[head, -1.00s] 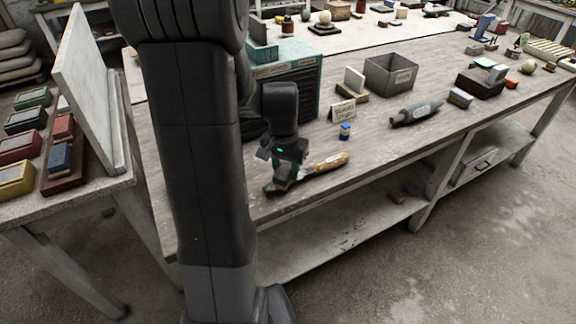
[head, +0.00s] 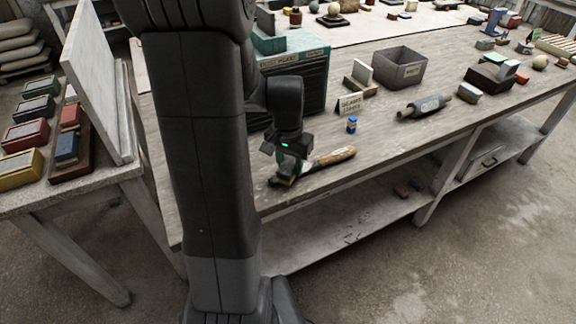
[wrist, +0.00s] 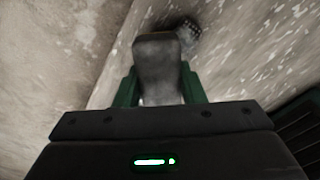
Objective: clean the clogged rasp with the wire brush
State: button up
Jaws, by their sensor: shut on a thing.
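A tool with a wooden handle (head: 338,155), which looks like the rasp, lies near the front edge of the workbench. Its handle points right, and its other end runs under my gripper (head: 285,178). In the wrist view my gripper (wrist: 158,90) is shut, its green fingers on either side of a worn grey block (wrist: 158,62), apparently the wire brush. A small dark, dotted end (wrist: 187,30) shows just beyond the block; I cannot tell which tool it belongs to. My gripper hides the contact between tools, and any clogging is too small to see.
A small blue jar (head: 352,125) and a lettered card (head: 350,104) stand behind the handle. A grey bin (head: 398,70) and a dark roller-like tool (head: 424,107) are farther right. A green drawer cabinet (head: 300,80) stands behind my gripper. The bench's front edge is close.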

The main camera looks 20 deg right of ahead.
jog(key=shift+w+d, duration=1.05)
jog(key=shift+d, duration=0.1)
jog(key=shift+s+a, duration=0.1)
jog(key=shift+a, duration=0.05)
jog(key=shift+s+a, duration=1.45)
jog(key=shift+a, duration=0.1)
jog(key=shift+w+d+r+p, duration=0.7)
jog(key=shift+w+d, duration=0.05)
jog(key=shift+d+f+b, duration=0.1)
jog(key=shift+f+b, duration=0.5)
jog(key=shift+f, duration=0.15)
